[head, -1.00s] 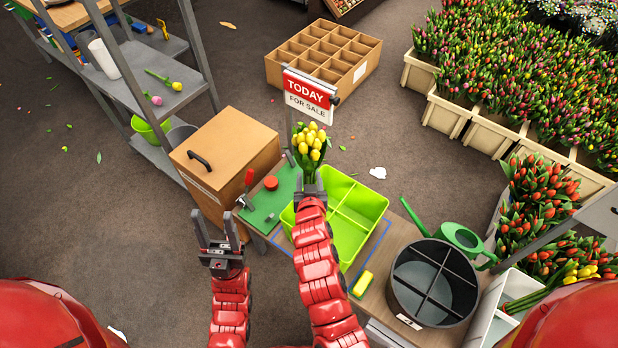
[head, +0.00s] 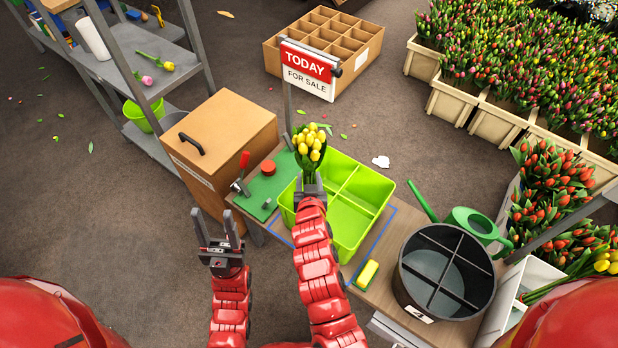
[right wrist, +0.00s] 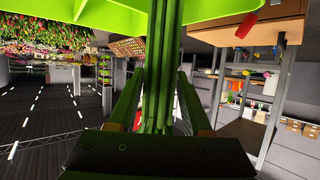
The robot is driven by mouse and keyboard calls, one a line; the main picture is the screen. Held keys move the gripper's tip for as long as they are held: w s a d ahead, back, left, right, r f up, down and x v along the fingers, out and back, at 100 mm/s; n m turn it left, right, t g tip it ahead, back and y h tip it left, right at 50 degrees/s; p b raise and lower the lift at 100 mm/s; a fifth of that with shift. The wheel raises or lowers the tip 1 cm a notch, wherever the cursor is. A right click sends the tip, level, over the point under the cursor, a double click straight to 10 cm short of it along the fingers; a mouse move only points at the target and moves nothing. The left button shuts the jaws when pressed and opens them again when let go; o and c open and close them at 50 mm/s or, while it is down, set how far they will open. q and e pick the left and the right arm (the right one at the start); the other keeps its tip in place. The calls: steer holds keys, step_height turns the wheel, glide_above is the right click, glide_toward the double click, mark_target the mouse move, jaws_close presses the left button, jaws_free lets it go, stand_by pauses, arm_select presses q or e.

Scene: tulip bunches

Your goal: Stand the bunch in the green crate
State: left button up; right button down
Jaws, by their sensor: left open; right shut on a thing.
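The bunch of yellow tulips (head: 310,145) is upright in my right gripper (head: 309,186), blooms up, over the back left part of the green crate (head: 384,193). My right gripper is shut on its stems, which show between the fingers in the right wrist view (right wrist: 160,75). There the crate (right wrist: 225,8) fills the top edge, by the stem ends. I cannot tell whether the stem ends are inside the crate. The crate has dividers, and its visible right compartments are empty. My left gripper (head: 222,246) is open and empty, left of the crate, off the table.
A red-and-white sign (head: 309,70) stands behind the bunch. A green board (head: 268,193) with a red-handled clamp lies left of the crate.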

steer(key=shift+f, duration=0.25)
stand_by(0.3)
steer(key=shift+f+b, duration=0.5)
steer(key=shift+b, duration=0.2)
jaws_free()
steer(key=shift+r, duration=0.1)
stand_by(0.3)
steer(key=p+v, duration=0.1)
steer(key=v, duration=1.6)
steer(key=shift+s, duration=0.25)
